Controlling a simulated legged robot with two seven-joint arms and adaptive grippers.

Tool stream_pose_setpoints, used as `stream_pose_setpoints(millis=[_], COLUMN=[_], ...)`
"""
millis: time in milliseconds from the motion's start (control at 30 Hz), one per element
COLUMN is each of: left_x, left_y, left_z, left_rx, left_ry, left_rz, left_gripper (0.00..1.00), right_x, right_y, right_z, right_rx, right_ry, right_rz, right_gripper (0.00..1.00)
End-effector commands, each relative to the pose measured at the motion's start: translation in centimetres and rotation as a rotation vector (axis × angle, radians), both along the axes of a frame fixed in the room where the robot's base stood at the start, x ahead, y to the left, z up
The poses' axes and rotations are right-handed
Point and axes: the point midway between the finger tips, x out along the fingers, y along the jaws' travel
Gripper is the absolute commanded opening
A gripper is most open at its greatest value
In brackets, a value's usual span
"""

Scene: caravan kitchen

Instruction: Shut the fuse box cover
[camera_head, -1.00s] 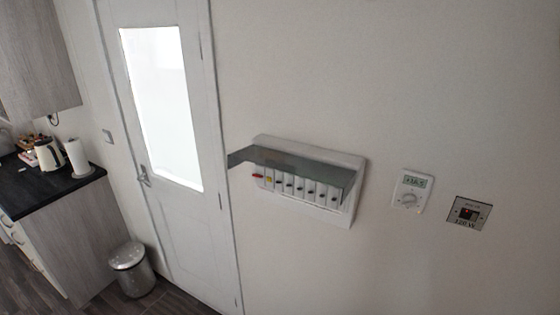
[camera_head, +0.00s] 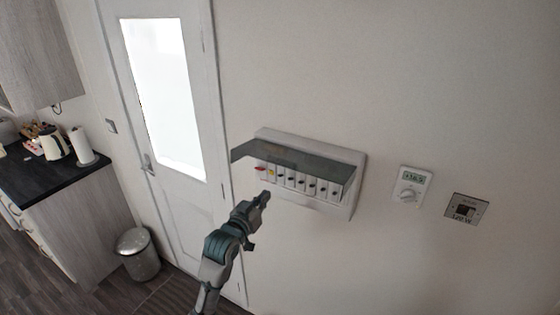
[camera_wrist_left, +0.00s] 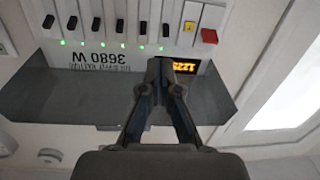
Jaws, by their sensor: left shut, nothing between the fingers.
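The fuse box (camera_head: 357,160) is a white unit on the wall with a row of switches, one with a red and one with a yellow mark. Its grey see-through cover (camera_head: 320,166) is raised and sticks out from the wall above the switches. My left gripper (camera_head: 264,196) is shut and empty, just below the left end of the box. My right gripper is not in view.
A white door (camera_head: 190,215) with a bright window is left of the box. A thermostat (camera_head: 411,186) and a metal wall plate (camera_head: 466,208) are on the wall to the right. A bin (camera_head: 138,254) and a counter (camera_head: 45,183) are at the left.

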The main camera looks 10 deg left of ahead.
Motion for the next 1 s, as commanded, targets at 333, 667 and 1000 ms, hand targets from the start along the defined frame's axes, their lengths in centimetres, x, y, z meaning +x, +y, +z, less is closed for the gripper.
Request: stream_pose_setpoints(millis=[333,667,1000], left_x=[-8.2,-3.6,0.5], left_y=[-1.6,-3.5,-4.9], left_z=[16.1,17.4,16.1], left_rx=[0.001,-0.002,0.001], left_ry=[-0.253,-0.251,-0.251], left_rz=[-0.073,-0.075,-0.073], left_gripper=[0.0,0.0,0.0], right_x=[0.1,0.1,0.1], right_y=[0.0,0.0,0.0], right_z=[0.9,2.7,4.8], right_rx=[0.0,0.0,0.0], right_ry=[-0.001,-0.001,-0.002], right_rz=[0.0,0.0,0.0], right_gripper=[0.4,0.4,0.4])
